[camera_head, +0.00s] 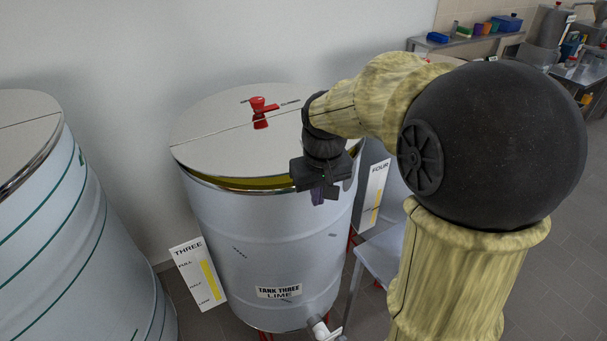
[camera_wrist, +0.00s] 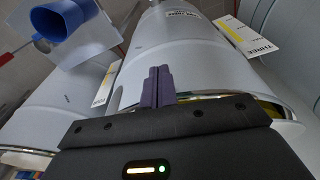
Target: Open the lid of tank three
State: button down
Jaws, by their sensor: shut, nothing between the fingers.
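Tank three (camera_head: 265,240) is a pale metal drum in the middle of the head view, with a "TANK THREE LIME" label (camera_head: 279,292). Its grey lid (camera_head: 215,150) has a seam across it and a red handle (camera_head: 261,110) near the seam. A yellow band (camera_head: 250,184) shows between the lid's front edge and the rim; I cannot tell how far the lid is raised. My gripper (camera_head: 324,197) is shut and empty at the front right of the rim. In the wrist view its purple fingers (camera_wrist: 158,72) lie in front of the tank wall (camera_wrist: 185,55); contact is unclear.
Another tank (camera_head: 50,220) stands at the left. A level board marked THREE (camera_head: 199,272) is at tank three's lower left, and one marked FOUR (camera_head: 375,193) is at its right. A tap (camera_head: 322,329) sticks out low at the front. Benches with containers (camera_head: 468,44) stand at the back right.

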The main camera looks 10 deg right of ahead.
jog(key=s+f+m+t, duration=0.1)
jog(key=s+f, duration=0.8)
jog(key=s, duration=0.1)
jog(key=shift+d+f+m, duration=0.3)
jog(key=shift+d, duration=0.05)
